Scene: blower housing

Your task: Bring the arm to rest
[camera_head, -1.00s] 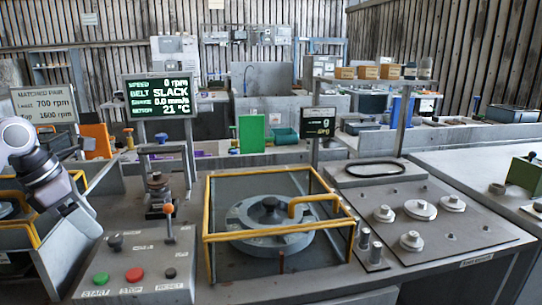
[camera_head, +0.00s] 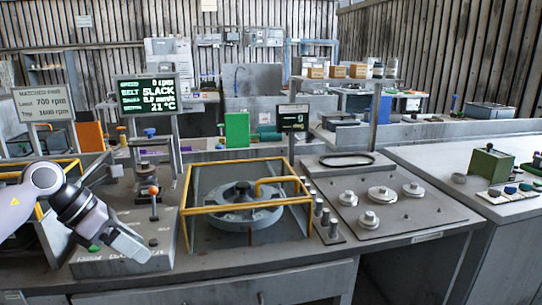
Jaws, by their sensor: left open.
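My left arm comes in from the left edge, and its gripper (camera_head: 132,246) hangs over the front left of the bench, above the button panel (camera_head: 160,258). The gripper is open, and nothing shows in it. It hides most of the panel's buttons; part of a green button (camera_head: 94,248) shows beside it. My right gripper is not in view.
A yellow-framed guard (camera_head: 247,207) stands around a grey round housing (camera_head: 238,208) right of the gripper. A lever with an orange knob (camera_head: 153,190) stands close behind it. A plate with several pulleys (camera_head: 381,194) lies further right.

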